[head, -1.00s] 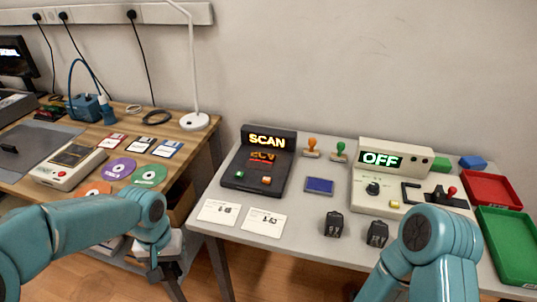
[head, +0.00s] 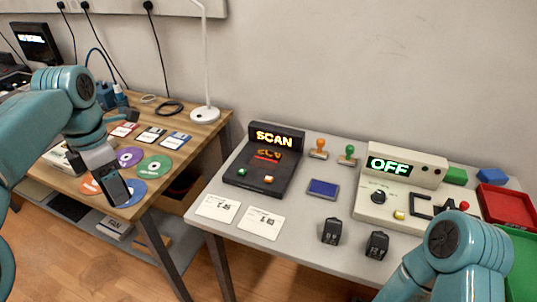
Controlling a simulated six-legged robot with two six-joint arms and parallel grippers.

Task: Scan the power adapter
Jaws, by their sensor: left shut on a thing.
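Two black power adapters stand on the grey table, one left (head: 331,231) and one right (head: 377,244), each with pale marks on its face. The black scan station (head: 262,170) behind them shows SCAN in lit orange letters, with a green and an orange button.
A beige device (head: 387,195) shows OFF, with a knob and red lever. Two cards, a blue pad (head: 323,188) and two stamps lie near. Red (head: 508,208) and green trays are at right. Discs, floppies and a lamp (head: 205,112) occupy the wooden desk (head: 215,132).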

